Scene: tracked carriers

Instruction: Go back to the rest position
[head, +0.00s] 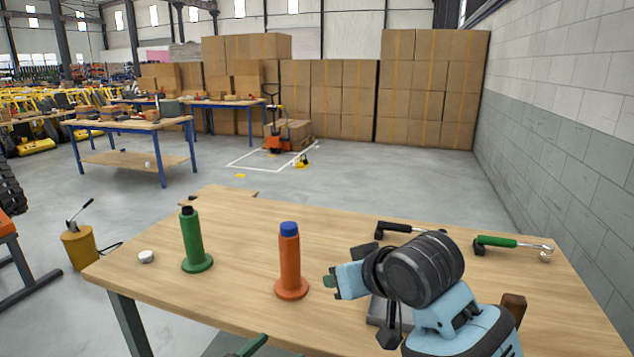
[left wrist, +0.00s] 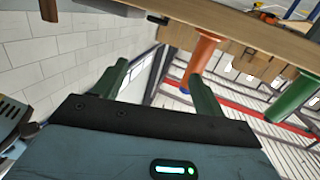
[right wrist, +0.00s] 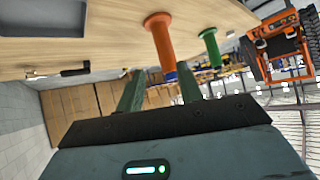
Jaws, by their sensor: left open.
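My right gripper (head: 333,282) is over the table, to the right of the orange post (head: 290,262), with its fingers towards it. In the right wrist view its fingers (right wrist: 160,69) are apart; the orange post (right wrist: 160,40) shows beyond them, and I see nothing held. My left gripper barely shows at the bottom edge of the head view. In the left wrist view its fingers (left wrist: 160,70) are apart and empty, with the orange post (left wrist: 204,55) beyond. The blue-topped orange post and the dark-topped green post (head: 193,245) stand upright on the wooden table (head: 240,240).
A white round piece (head: 146,257) lies near the table's left edge. A black-handled tool (head: 398,228) and a green-handled tool (head: 497,242) lie at the back right. A grey item (head: 376,312) is partly hidden under my right arm. A block wall (head: 565,150) stands on the right.

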